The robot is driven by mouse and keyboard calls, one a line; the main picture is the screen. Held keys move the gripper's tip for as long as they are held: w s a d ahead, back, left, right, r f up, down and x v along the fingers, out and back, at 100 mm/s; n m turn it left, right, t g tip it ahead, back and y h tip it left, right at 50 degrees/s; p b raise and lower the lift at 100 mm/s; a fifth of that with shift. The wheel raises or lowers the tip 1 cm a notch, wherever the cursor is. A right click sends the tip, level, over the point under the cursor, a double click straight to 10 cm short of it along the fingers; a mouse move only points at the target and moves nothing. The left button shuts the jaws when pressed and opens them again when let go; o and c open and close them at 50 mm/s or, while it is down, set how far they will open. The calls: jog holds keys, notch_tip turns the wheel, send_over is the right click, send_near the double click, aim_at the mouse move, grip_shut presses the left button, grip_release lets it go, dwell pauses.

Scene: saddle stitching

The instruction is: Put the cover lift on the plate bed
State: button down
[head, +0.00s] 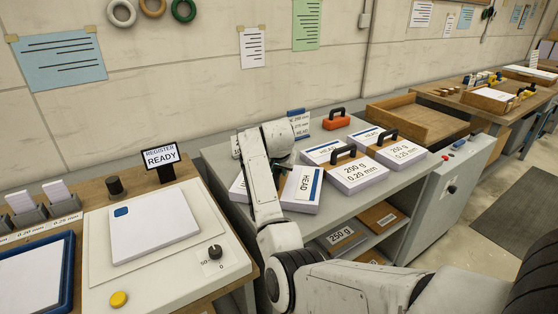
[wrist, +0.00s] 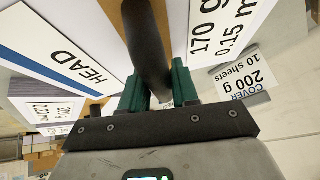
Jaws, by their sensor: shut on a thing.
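My gripper (wrist: 157,95) has green fingers shut on the dark handle (wrist: 147,45) of a paper stack. That stack (wrist: 210,35) reads 170 g, 0.15 mm, and HEAD beside a blue stripe. In the head view, a HEAD stack (head: 305,188) shows under my arm at the table's left end; my gripper (head: 281,174) is mostly hidden there. I cannot tell whether the held stack is clear of the table. A card (wrist: 241,82) reads COVER, 200 g, 10 sheets.
Two 200 g stacks (head: 358,176) (head: 402,154) with black handles stand right of my arm. An orange handled block (head: 336,121) is behind them. The READY sign (head: 160,157), a black knob (head: 215,252) and a yellow button (head: 118,299) edge the machine. The slab's top is bare.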

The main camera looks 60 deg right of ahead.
jog(key=shift+r, duration=0.1)
jog(key=c, duration=1.3)
grip_release()
jog(key=shift+f, duration=0.3)
jog(key=o, duration=0.5)
jog(key=shift+c, duration=0.2)
jog(key=shift+r, duration=0.1)
